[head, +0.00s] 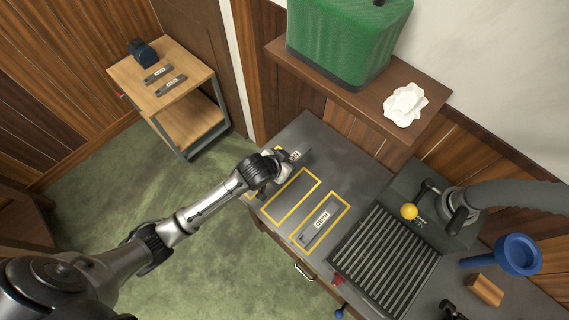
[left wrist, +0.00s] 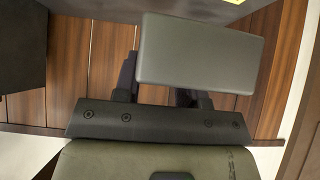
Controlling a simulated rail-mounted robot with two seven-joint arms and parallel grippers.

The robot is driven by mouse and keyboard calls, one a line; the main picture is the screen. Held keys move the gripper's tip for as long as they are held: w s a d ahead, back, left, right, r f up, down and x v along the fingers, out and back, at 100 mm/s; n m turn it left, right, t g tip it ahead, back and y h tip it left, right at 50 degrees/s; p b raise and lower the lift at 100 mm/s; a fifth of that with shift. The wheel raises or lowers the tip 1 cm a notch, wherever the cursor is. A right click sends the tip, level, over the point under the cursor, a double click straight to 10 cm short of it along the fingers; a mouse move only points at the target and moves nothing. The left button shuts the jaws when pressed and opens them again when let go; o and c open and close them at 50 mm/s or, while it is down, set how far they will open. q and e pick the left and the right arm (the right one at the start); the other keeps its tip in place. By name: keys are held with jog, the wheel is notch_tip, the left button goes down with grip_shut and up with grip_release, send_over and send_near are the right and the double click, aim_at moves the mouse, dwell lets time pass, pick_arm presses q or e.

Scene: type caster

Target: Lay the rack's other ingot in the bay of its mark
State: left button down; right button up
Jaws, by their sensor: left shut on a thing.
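My left gripper (head: 279,165) is shut on a grey ingot (left wrist: 198,50), which lies across its fingers in the left wrist view. In the head view its pale label (head: 294,155) shows beside the gripper, only partly readable. It is at the back left of the grey bench; I cannot tell whether it touches the top. An empty yellow-outlined bay (head: 291,195) lies just in front. A second yellow-outlined bay (head: 341,207) holds an ingot marked HARD (head: 320,222). Bits of yellow near the gripper are mostly hidden by it. My right gripper is not in view.
A wooden side table (head: 190,62) holds two labelled dark bars (head: 171,85) and a dark blue object (head: 143,52). On the bench are a ribbed grate (head: 385,260), a yellow knob (head: 409,211), a blue funnel (head: 517,254) and a wooden block (head: 485,289). A shelf (head: 350,100) overhangs the back.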

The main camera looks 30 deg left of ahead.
pick_arm(q)
jog(key=s+a+f, duration=0.1)
jog(key=a, duration=0.2)
jog(key=s+a+f, duration=0.1)
jog(key=a+f, duration=0.1)
jog(key=s+a+f+b, duration=0.1)
jog(key=a+f, duration=0.1)
jog(key=a, duration=0.1)
jog(key=shift+s+a+f, duration=0.1)
jog(key=shift+s+a, duration=0.2)
jog(key=shift+f+b, duration=0.45)
jog(key=shift+f, duration=1.55)
jog(key=c, duration=1.1)
grip_release()
jog(key=shift+s+f, duration=0.1)
jog(key=shift+f, duration=0.2)
jog(key=o, duration=0.4)
jog(key=shift+r, duration=0.1)
